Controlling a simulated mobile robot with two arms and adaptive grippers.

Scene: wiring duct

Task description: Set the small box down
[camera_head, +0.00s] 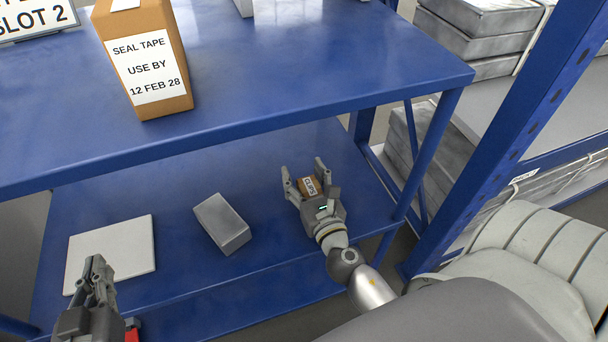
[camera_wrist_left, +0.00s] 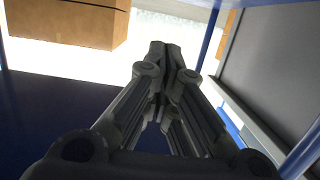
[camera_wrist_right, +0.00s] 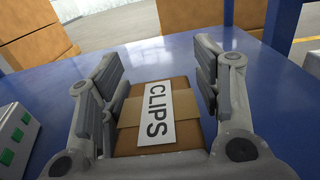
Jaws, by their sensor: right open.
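The small box is a brown carton labelled CLIPS (camera_head: 308,187), on the lower blue shelf in the head view. In the right wrist view the box (camera_wrist_right: 130,142) lies between the fingers with its label up; it appears to rest on the blue surface, but its underside is hidden. My right gripper (camera_head: 304,169) is open around the box, with a finger on each side; it also shows in the right wrist view (camera_wrist_right: 158,62). My left gripper (camera_head: 97,262) is shut and empty near the white panel; its fingertips meet in the left wrist view (camera_wrist_left: 162,50).
A grey block (camera_head: 222,223) and a flat white panel (camera_head: 112,252) lie on the lower shelf (camera_head: 180,285), left of the box. A SEAL TAPE carton (camera_head: 146,60) stands on the upper shelf (camera_head: 300,60), which overhangs behind. A blue post (camera_head: 500,130) stands at right.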

